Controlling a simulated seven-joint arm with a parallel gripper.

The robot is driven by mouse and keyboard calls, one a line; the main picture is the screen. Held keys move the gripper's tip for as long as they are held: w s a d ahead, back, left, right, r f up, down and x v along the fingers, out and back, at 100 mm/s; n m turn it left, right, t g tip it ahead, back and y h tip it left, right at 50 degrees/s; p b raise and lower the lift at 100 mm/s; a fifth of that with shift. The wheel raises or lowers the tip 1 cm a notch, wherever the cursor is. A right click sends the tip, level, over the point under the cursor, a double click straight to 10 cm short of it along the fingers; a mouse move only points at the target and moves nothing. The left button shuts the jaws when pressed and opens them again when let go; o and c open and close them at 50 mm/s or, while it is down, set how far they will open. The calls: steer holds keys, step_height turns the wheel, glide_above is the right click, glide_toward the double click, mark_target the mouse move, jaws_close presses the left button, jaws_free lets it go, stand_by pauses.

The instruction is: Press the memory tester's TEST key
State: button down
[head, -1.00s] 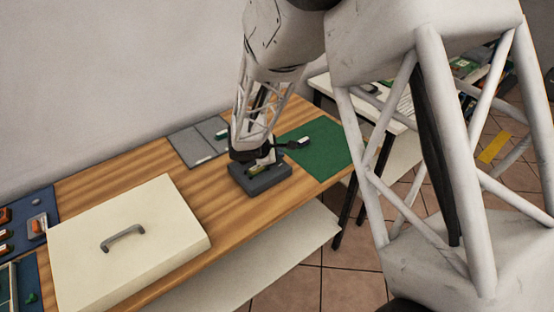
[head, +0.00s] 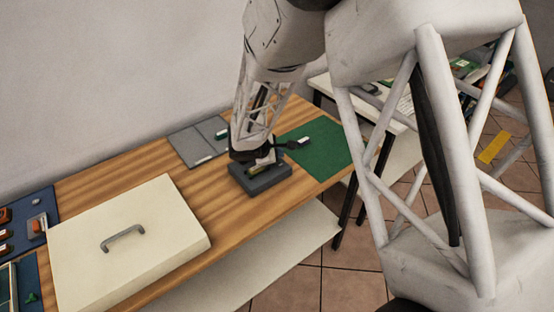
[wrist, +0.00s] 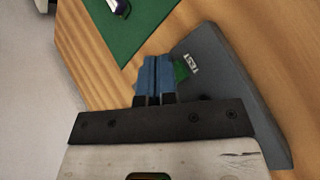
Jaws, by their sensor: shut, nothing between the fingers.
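The memory tester (head: 272,184) is a dark grey box on the wooden bench, left of the green mat. It also shows in the wrist view (wrist: 232,90), with a green module (wrist: 181,69) bearing a small pale label on top. My gripper (head: 264,162) is over the tester in the head view, pointing down. In the wrist view its blue fingertips (wrist: 154,62) are together and empty, at the tester's edge beside the green module. I cannot tell whether they touch it. I cannot make out the TEST key; the fingers and gripper body cover part of the tester.
The green mat (head: 325,155) lies right of the tester, with a small dark-and-white object (wrist: 116,5) on it. A grey flat tray (head: 190,146) lies behind. A large cream box lid with a handle (head: 150,222) stands at left. Bare wood lies between.

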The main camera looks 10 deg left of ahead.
steer(key=shift+f, duration=0.45)
stand_by(0.4)
steer(key=shift+r, duration=0.6)
stand_by(0.4)
steer(key=shift+r, duration=2.85)
